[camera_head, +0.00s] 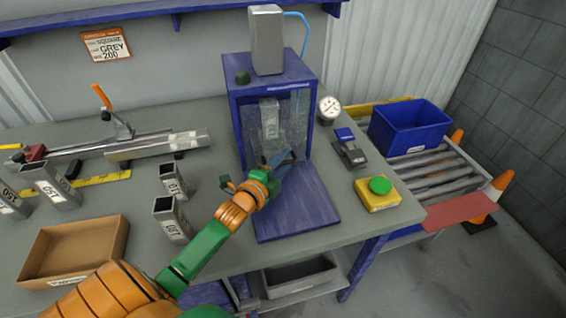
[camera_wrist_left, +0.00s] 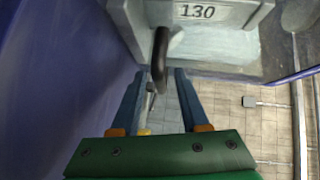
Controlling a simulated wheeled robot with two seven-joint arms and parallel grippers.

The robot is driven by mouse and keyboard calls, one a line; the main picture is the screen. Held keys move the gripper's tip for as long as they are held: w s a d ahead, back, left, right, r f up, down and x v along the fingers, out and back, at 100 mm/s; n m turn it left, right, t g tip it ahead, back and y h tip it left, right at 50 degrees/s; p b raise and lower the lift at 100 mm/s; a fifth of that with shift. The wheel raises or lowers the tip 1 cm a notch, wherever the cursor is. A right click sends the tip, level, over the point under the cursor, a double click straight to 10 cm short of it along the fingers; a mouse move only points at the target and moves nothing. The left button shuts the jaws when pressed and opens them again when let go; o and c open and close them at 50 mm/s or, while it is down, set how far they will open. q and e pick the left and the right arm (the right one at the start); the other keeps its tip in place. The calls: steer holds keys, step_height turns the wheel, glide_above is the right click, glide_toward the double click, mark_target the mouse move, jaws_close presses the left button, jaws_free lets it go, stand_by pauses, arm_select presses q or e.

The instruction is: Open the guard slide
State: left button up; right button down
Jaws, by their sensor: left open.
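The blue press housing (camera_head: 240,125) stands on the grey table with an open-looking front. A clear, see-through guard slide (camera_head: 294,118) appears at its front; its exact edges are hard to tell. My left gripper (camera_head: 284,156) is in front of the housing, just above the blue base plate. In the left wrist view, its two blue fingers are apart, and a dark upright handle (camera_wrist_left: 160,52) shows ahead, between and just beyond the fingertips (camera_wrist_left: 157,72). The fingers do not visibly grip it. A grey part marked 130 (camera_wrist_left: 205,12) shows behind. My right gripper is not in view.
A yellow box with a green button (camera_head: 379,193) and a small grey-and-blue device (camera_head: 350,152) stand right of the press. Several square tubes (camera_head: 172,220) stand to the left, near a cardboard tray (camera_head: 72,252). A blue bin (camera_head: 408,128) sits on rollers at right.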

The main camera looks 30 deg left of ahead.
arm_select(q)
jaws_close()
steer(key=shift+s, duration=0.1)
stand_by(1.2)
